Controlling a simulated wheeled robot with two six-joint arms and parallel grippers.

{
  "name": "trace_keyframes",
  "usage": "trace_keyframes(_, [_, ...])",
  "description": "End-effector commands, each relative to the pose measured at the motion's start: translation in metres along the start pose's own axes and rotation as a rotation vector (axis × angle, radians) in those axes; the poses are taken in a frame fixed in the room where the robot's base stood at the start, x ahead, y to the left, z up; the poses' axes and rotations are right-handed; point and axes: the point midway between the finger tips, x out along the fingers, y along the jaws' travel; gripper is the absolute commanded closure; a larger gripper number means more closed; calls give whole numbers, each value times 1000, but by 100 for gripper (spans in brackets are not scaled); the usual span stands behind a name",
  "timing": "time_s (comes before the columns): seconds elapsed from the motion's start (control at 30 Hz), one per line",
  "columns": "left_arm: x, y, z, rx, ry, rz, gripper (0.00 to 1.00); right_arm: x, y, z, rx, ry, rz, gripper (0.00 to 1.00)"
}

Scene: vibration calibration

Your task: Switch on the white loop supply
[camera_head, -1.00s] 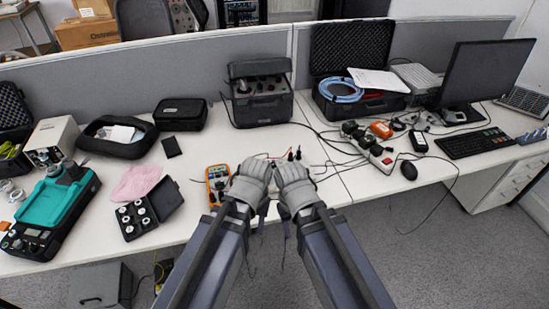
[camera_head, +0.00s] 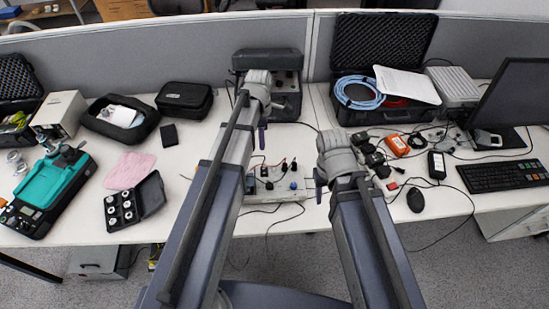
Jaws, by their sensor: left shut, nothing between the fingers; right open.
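A small white unit (camera_head: 290,184) with red, black and blue terminals sits near the table's front edge, between my arms; it looks like the loop supply, but its switch is too small to make out. My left gripper (camera_head: 262,136) is shut and empty above the table, behind this unit and in front of the dark instrument case. My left forearm covers part of the unit's left side. My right gripper (camera_head: 319,186) is open, to the right of the unit, with its fingers pointing down; contact with anything cannot be told.
The dark instrument case (camera_head: 287,98) stands at the back. A power strip, an orange device (camera_head: 397,145) and a black mouse (camera_head: 416,200) lie right of my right gripper. A teal-topped device (camera_head: 54,182) and black weight case (camera_head: 136,203) are left. Loose cables cross the table.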

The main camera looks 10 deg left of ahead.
Motion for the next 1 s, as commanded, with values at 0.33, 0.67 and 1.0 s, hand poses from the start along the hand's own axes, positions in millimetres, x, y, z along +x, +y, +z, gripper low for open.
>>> trace_keyframes(0.33, [-2, 4, -3, -61, -4, -3, 100, -2, 0, 0, 0, 0, 0, 50])
trace_keyframes(0.67, [4, 4, -3, -59, -4, -2, 100, 5, 0, 0, 0, 0, 0, 50])
trace_keyframes(1.0, [41, 4, -3, -58, -4, -2, 100, 41, -4, -2, 0, 0, 0, 50])
